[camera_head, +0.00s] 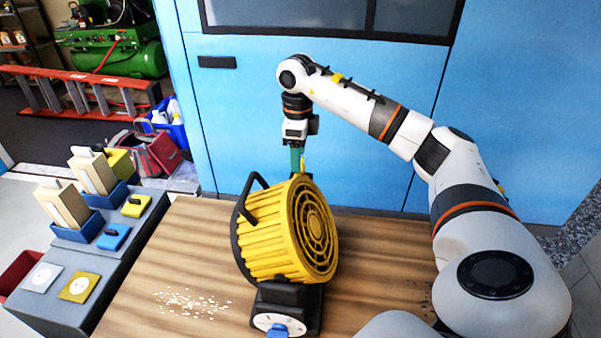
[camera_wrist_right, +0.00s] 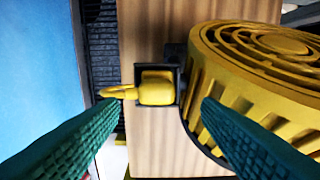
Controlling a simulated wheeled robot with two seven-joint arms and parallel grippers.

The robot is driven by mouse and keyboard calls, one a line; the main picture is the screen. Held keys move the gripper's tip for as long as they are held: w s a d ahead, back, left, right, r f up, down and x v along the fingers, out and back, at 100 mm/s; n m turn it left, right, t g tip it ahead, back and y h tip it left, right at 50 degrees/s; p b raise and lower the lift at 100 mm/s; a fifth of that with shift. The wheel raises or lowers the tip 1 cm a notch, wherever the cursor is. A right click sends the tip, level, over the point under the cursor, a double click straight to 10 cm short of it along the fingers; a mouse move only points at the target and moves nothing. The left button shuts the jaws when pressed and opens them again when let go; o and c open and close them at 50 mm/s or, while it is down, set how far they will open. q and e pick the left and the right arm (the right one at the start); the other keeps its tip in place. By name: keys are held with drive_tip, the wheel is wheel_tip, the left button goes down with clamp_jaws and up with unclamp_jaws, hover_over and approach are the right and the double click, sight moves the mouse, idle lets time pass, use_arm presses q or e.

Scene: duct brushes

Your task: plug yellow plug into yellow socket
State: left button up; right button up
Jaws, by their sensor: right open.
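The yellow plug (camera_wrist_right: 156,88) sits in a square black holder beside the yellow blower in the right wrist view. Its narrow yellow end points left. My right gripper (camera_head: 298,162) is behind the blower in the head view, pointing down, partly hidden. In the right wrist view its green fingers are apart, one on each side of the plug; I cannot tell whether they touch it. A yellow square plate with a pale round socket face (camera_head: 79,286) lies on the grey bench at the left. My left gripper is not in view.
The yellow blower (camera_head: 290,232) stands on the wooden table (camera_head: 185,255). A blue plug (camera_head: 280,330) is at a white socket face on its black base. White bits lie on the table. The grey bench holds a white plate (camera_head: 41,277), blue bins and small blue and yellow blocks.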

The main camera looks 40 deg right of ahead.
sight(301, 175)
drive_tip(key=shift+f, duration=0.1)
drive_tip(key=f, duration=0.5)
drive_tip(key=shift+s+d+p, duration=0.1)
drive_tip(key=shift+d+p, duration=0.2)
drive_tip(key=shift+d, duration=0.05)
drive_tip(key=c, duration=1)
